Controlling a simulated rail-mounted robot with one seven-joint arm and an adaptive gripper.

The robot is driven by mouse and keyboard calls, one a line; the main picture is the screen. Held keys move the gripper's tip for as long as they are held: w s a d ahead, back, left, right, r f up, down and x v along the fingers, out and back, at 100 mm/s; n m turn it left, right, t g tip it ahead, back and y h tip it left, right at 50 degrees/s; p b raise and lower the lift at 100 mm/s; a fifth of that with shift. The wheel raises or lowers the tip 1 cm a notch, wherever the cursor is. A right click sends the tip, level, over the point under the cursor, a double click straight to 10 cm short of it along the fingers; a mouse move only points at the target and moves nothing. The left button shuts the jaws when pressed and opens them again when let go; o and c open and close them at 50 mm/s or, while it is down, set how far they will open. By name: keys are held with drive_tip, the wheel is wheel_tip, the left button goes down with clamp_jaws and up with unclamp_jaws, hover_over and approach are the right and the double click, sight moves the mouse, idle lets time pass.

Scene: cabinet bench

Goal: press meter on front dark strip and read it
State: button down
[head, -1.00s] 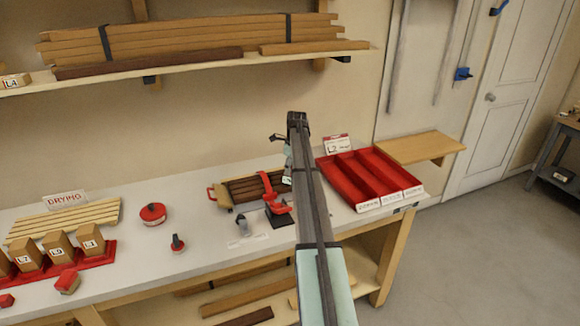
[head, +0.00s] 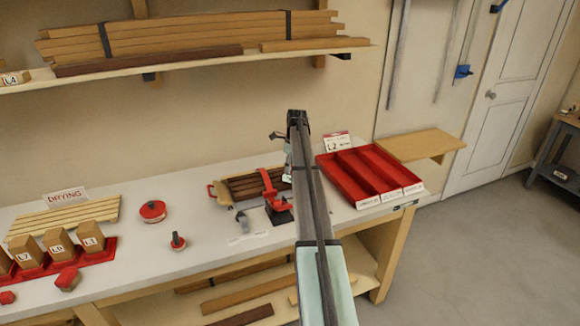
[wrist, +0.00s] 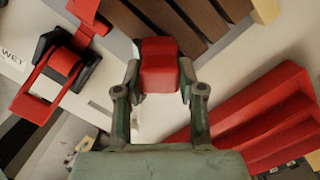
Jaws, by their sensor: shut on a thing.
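My gripper (wrist: 161,78) is shut on a red block-shaped body, the meter (wrist: 160,66), with a finger on each side. Its display and tip are not visible to me. Several dark brown strips (wrist: 180,14) lie just beyond it in the wrist view. In the head view the dark strips (head: 245,187) lie side by side in a wooden holder on the bench, and my arm covers their right end. The meter is hidden behind my arm there. I cannot tell whether the meter touches a strip.
A red clamp-like device (head: 275,196) on a black base stands in front of the strips; it also shows in the wrist view (wrist: 62,72). A red compartment tray (head: 365,175) is to the right. A red round tin (head: 152,211) is to the left, with clear bench around it.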

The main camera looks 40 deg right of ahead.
drive_tip(key=shift+f, duration=0.45)
idle(1.3)
drive_tip(key=shift+r, duration=0.1)
drive_tip(key=shift+r+p, duration=1.7)
drive_tip(key=shift+r, duration=1.75)
